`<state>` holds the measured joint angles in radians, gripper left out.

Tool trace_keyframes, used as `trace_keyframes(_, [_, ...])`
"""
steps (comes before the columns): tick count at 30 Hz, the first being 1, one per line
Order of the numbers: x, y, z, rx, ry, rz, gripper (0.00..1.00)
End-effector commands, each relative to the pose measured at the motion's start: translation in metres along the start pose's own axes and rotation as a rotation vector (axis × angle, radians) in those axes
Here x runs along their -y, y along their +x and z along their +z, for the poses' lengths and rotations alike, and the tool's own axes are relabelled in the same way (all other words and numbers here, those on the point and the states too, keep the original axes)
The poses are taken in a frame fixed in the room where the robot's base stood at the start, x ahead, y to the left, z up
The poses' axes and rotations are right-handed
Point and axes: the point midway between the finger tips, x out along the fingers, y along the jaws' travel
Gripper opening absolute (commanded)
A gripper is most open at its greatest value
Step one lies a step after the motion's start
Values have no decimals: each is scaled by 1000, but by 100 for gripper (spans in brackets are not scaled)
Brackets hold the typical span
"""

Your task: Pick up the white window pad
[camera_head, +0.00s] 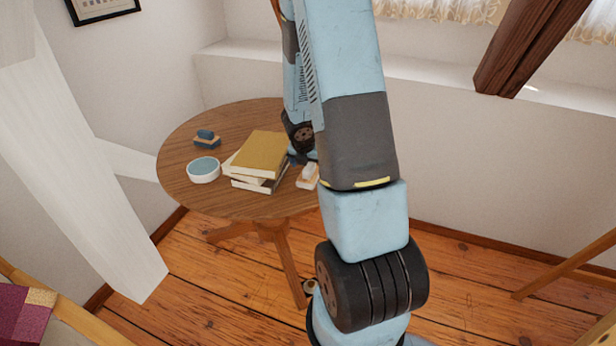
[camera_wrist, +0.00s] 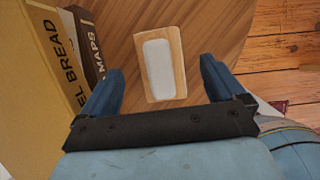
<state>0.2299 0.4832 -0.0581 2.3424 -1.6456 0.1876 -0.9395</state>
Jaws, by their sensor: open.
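The white window pad (camera_wrist: 158,67) is a pale rounded block on a tan wooden base (camera_wrist: 176,50). It lies on the round wooden table, and in the head view the pad (camera_head: 309,171) shows at the right of the book stack, partly behind my arm. In the wrist view my gripper (camera_wrist: 160,80) is open, with one blue finger at each side. The pad lies ahead, between the lines of the two fingers, and nothing is held. In the head view my gripper is mostly hidden behind my arm.
A stack of books (camera_head: 259,160) stands close left of the pad; its spines (camera_wrist: 75,50) rise beside the left finger. A white bowl (camera_head: 204,178) and a blue-topped block (camera_head: 206,136) are farther left on the round table (camera_head: 185,120). A sloping white beam (camera_head: 75,150) stands at left.

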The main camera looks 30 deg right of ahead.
Motion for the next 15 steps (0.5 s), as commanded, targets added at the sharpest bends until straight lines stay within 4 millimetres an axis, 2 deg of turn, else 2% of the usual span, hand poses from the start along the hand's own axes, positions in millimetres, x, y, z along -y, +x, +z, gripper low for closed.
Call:
trace_keyframes(9, [1, 30, -1, -2, 0, -1, 96])
trace_keyframes(15, [0, 41, -1, -1, 0, 1, 96])
